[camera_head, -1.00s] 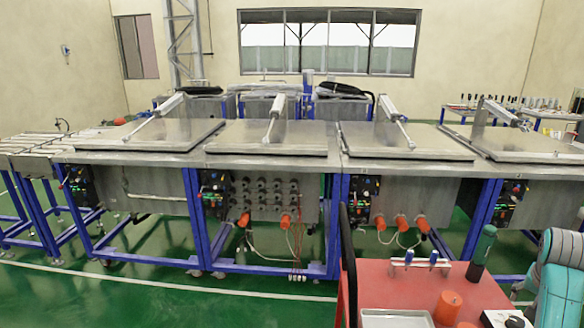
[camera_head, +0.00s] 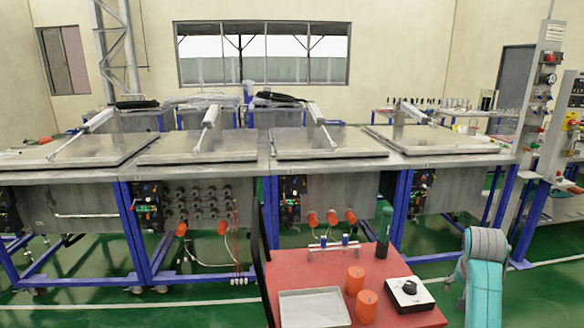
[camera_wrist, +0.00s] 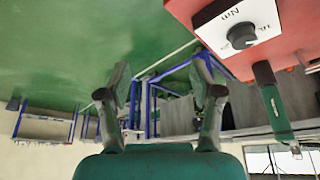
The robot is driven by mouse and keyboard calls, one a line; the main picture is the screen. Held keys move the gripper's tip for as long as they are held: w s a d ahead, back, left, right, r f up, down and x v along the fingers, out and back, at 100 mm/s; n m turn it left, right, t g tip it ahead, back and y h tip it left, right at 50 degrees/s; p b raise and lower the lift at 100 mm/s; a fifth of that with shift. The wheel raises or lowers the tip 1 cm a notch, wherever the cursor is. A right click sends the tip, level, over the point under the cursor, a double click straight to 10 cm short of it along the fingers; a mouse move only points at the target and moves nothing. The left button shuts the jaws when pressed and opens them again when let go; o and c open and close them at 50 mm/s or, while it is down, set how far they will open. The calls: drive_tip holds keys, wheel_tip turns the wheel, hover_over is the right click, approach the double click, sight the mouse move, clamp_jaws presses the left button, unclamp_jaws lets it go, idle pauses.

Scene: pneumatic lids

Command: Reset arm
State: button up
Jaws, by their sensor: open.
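My gripper (camera_wrist: 165,92) shows in the wrist view with its two dark fingers spread apart and nothing between them. Past the fingers are green floor and blue frame legs, seen upside down. My teal arm (camera_head: 484,285) stands at the lower right of the head view, bent at a grey joint; my gripper cannot be made out there. A row of metal lids lies flat on the long steel bench, among them one at the centre right (camera_head: 330,143) and one further right (camera_head: 430,139), each with a cylinder rod on top.
A red cart top (camera_head: 300,262) stands in front, carrying a tray (camera_head: 314,308), two orange cylinders (camera_head: 355,280), a dark green bottle-like tool (camera_head: 384,232) and a white box with a black knob (camera_head: 409,294). A control panel (camera_head: 541,110) stands at the right. Green floor is open beside the arm.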

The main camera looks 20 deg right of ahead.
drive_tip(key=s+a+f+n+t, duration=0.2)
drive_tip(key=a+f, duration=0.8)
drive_tip(key=s+a+f+n+t, duration=0.2)
drive_tip(key=a+f, duration=0.8)
drive_tip(key=f, duration=0.1)
drive_tip(key=s+a+f+n+t, duration=0.25)
drive_tip(key=s+a, duration=0.35)
drive_tip(key=a, duration=0.3)
drive_tip(key=s+a+r+n+t+y, duration=0.2)
drive_tip(key=s+a+r+t, duration=0.1)
drive_tip(key=s+a, duration=0.95)
drive_tip(key=s+a+r+n+t+y, duration=0.2)
drive_tip(key=s+a+r+n, duration=0.1)
drive_tip(key=s+r, duration=1)
drive_tip(key=shift+s+a+r+t, duration=0.2)
drive_tip(key=shift+s+t, duration=0.15)
drive_tip(key=shift+s, duration=0.6)
